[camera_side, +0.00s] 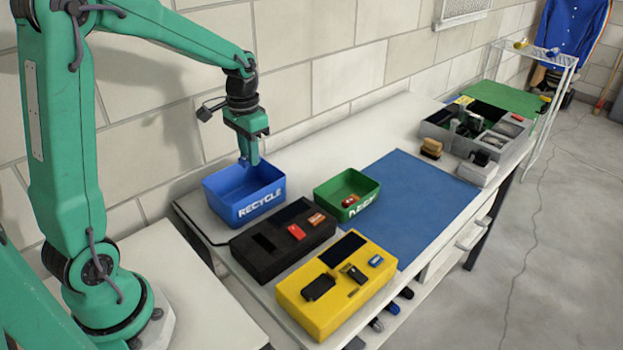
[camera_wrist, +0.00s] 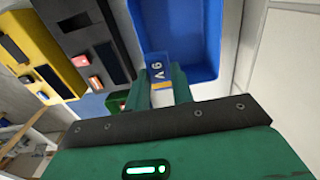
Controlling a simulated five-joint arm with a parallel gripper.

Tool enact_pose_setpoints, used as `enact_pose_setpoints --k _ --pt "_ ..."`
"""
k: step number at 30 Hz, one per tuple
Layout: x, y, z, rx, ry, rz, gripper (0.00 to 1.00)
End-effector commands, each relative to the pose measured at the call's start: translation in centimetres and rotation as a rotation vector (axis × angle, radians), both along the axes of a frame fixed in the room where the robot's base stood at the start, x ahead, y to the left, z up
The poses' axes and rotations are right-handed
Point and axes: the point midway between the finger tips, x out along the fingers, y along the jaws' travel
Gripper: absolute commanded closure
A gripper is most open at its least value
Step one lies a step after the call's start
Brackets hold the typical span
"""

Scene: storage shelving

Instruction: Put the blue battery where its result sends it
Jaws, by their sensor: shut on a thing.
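My gripper (camera_side: 250,150) is shut on the blue battery (camera_wrist: 158,69), which shows a 9V marking and an orange mark in the wrist view. It holds the battery upright above the blue bin (camera_side: 243,207) labelled RECYCLE. The same bin fills the upper middle of the wrist view (camera_wrist: 207,40). The green bin (camera_side: 332,192) labelled KEEP stands to its right with a small red item inside. The yellow box (camera_side: 325,313), at the front, has a dark panel and a small blue display or label (camera_side: 376,261); any reading is too small to make out.
A black tray (camera_side: 270,262) with a red battery (camera_side: 296,231) and an orange one (camera_side: 316,219) lies between the blue bin and the yellow box. A blue mat (camera_side: 425,205) is clear at the right. A grey organiser (camera_side: 435,130) and a brush (camera_side: 431,148) stand farther back.

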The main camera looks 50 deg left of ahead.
Motion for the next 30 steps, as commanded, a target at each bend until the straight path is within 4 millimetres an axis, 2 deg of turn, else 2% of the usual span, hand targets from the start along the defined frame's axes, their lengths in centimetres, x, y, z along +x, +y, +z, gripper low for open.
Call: enact_pose_setpoints --k 1,6,17,30 --pt "-0.1 0.7 -0.1 0.0 0.0 0.004 0.99" --pt "-0.3 1.8 -0.1 0.0 0.0 0.001 0.99" --pt "-0.3 1.8 -0.5 0.0 0.0 0.0 0.99" --pt "-0.3 1.8 -3.9 -0.001 0.002 0.0 0.99"
